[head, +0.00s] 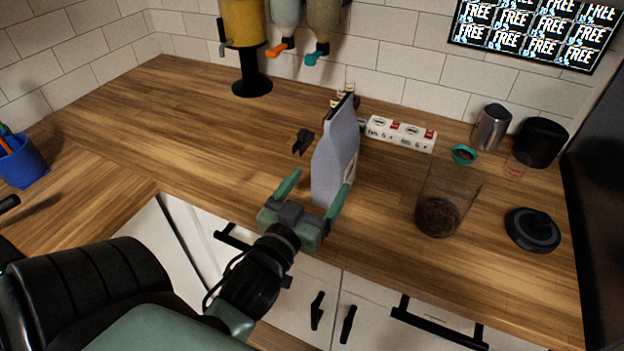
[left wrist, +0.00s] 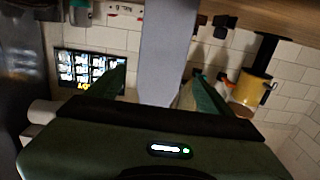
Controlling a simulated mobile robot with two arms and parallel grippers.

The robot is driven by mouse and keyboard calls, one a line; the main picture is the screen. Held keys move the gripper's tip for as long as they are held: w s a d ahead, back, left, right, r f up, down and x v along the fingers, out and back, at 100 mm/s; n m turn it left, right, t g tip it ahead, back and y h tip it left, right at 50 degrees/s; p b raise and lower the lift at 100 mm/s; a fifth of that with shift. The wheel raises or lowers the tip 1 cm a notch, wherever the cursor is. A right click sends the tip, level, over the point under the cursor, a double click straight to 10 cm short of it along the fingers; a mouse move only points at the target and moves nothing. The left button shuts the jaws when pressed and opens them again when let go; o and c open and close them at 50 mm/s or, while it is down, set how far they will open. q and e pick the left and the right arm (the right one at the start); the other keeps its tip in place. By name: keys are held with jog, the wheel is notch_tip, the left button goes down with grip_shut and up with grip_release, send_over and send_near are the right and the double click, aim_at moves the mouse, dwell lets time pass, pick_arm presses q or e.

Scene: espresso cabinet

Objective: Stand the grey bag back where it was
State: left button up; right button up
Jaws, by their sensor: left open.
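The grey bag (head: 332,165) stands upright on the wooden counter, near its front edge, with a dark strip along its top. My left gripper (head: 320,182) is open in front of the bag, one finger on either side of its lower part. In the left wrist view the bag (left wrist: 165,50) shows between the two spread fingers of my left gripper (left wrist: 157,88). I cannot tell whether either finger touches it. My right gripper is not in view.
A clear container with dark contents (head: 438,215) and a black round lid (head: 532,230) stand to the right. A white labelled box (head: 402,134) lies behind the bag. A small black object (head: 303,142) is left of it.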

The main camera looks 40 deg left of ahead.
pick_arm(q)
jog(key=shift+v, duration=1.15)
